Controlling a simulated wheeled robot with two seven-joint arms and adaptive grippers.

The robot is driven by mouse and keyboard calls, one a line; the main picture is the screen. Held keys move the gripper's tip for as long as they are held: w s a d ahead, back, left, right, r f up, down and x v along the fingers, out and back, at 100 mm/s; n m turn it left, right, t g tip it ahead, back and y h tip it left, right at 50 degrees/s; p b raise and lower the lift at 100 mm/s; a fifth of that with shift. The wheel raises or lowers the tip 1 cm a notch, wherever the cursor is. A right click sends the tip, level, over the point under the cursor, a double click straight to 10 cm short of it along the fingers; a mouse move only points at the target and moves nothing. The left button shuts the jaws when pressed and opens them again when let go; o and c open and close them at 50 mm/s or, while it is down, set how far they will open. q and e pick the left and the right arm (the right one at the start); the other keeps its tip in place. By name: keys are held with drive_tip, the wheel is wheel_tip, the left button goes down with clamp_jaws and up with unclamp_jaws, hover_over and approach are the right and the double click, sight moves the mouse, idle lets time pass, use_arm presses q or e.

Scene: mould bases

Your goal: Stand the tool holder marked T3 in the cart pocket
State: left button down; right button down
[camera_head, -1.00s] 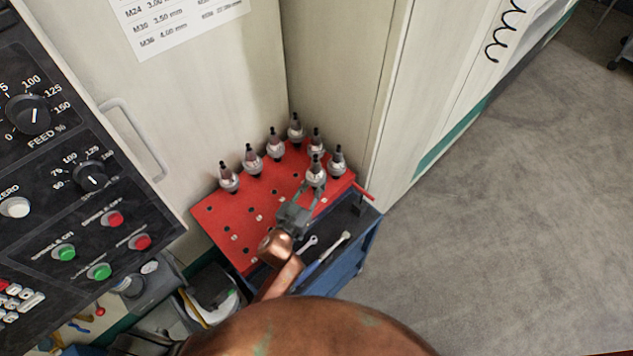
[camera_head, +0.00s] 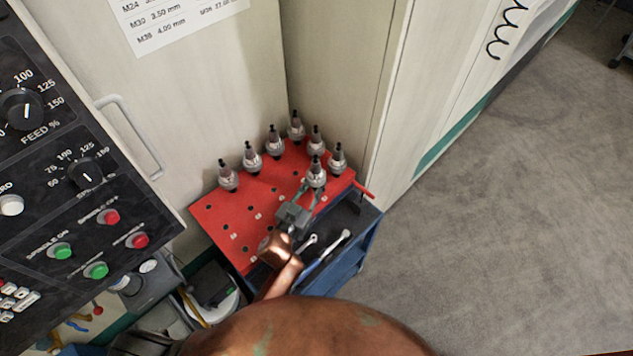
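Several metal tool holders with dark tips stand upright on the red top of the cart (camera_head: 222,215). The nearest holder (camera_head: 315,172) is at the fingers of my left gripper (camera_head: 312,187). The fingers are apart on its near side. The holder appears upright at a pocket position, but its base is partly hidden, so I cannot tell how deep it sits. Three holders stand along the left row, the nearest of them at the far left (camera_head: 228,177). The T3 mark is too small to read. My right gripper is not in view.
Empty pockets with small pale labels fill the front left of the red top. Wrenches (camera_head: 338,245) lie on a dark shelf just right of my wrist. A machine wall stands close behind the cart, and a control panel (camera_head: 70,170) is at left.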

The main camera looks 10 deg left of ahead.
use_arm(q)
drive_tip(key=shift+f+b, duration=0.55)
drive_tip(key=shift+f, duration=0.15)
drive_tip(key=c, duration=1.6)
unclamp_jaws()
drive_tip(key=shift+f, duration=0.2)
drive_tip(key=shift+s+f, duration=0.15)
drive_tip(key=shift+f, duration=0.15)
drive_tip(key=v, duration=1.2)
drive_tip(key=shift+r, duration=0.25)
drive_tip(key=shift+r, duration=0.1)
